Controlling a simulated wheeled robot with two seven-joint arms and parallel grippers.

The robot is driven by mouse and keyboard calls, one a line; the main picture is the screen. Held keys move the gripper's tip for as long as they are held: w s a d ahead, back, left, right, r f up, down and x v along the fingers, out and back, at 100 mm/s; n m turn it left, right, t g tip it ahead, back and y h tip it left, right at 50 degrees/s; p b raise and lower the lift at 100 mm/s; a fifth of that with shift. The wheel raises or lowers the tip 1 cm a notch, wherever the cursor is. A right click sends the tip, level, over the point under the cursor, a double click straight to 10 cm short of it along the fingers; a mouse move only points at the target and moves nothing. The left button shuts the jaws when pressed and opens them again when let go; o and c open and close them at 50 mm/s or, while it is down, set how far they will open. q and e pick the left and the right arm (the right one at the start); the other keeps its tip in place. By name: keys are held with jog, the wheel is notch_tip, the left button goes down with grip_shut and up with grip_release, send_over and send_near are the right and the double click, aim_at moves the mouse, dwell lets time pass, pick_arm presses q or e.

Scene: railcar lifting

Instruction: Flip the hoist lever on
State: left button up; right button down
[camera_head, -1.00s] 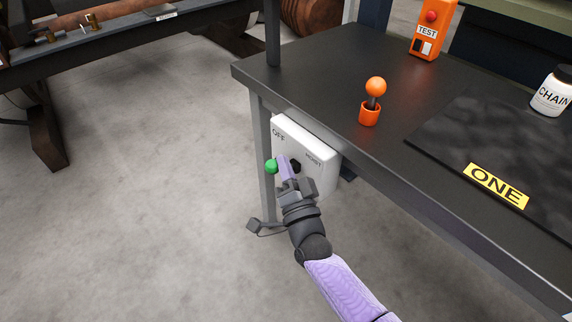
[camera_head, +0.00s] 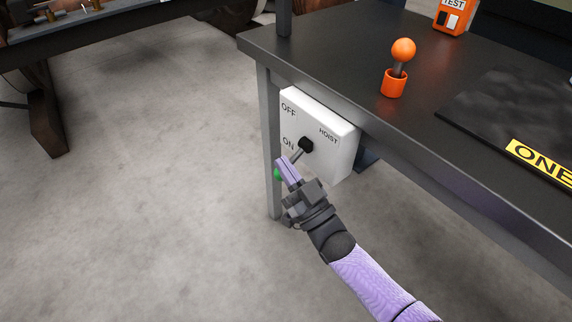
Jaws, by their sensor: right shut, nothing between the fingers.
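The white hoist box (camera_head: 341,150) is fixed under the edge of the dark table, with OFF at its upper left and ON lower down. Its hoist lever (camera_head: 301,152) runs from a black pivot down and left beside the ON label. The lever's green knob (camera_head: 277,174) is partly hidden behind my right gripper (camera_head: 283,162). The right gripper has lilac fingers, is shut with nothing between them, and lies at the lever's lower end; I cannot tell whether it touches. My left gripper is not in view.
The dark table (camera_head: 330,45) overhangs the box, with a grey leg (camera_head: 269,140) just left of it. An orange ball-topped lever in a cup (camera_head: 394,84) and an orange TEST box (camera_head: 453,14) stand on top. The floor (camera_head: 150,200) at left is clear.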

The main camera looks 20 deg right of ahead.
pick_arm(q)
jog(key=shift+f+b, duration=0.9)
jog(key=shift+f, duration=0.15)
pick_arm(e)
jog(key=shift+d+f+n+g+y, duration=0.1)
jog(key=shift+f+n+g+y, duration=0.25)
jog(key=shift+n+y, duration=0.45)
jog(key=shift+d+f+n+g+y, duration=0.1)
jog(key=shift+f+n+g+y, duration=0.3)
jog(key=shift+n, duration=0.75)
jog(key=shift+f+n+g+y, duration=0.35)
jog(key=shift+n+y, duration=0.25)
jog(key=shift+n, duration=0.35)
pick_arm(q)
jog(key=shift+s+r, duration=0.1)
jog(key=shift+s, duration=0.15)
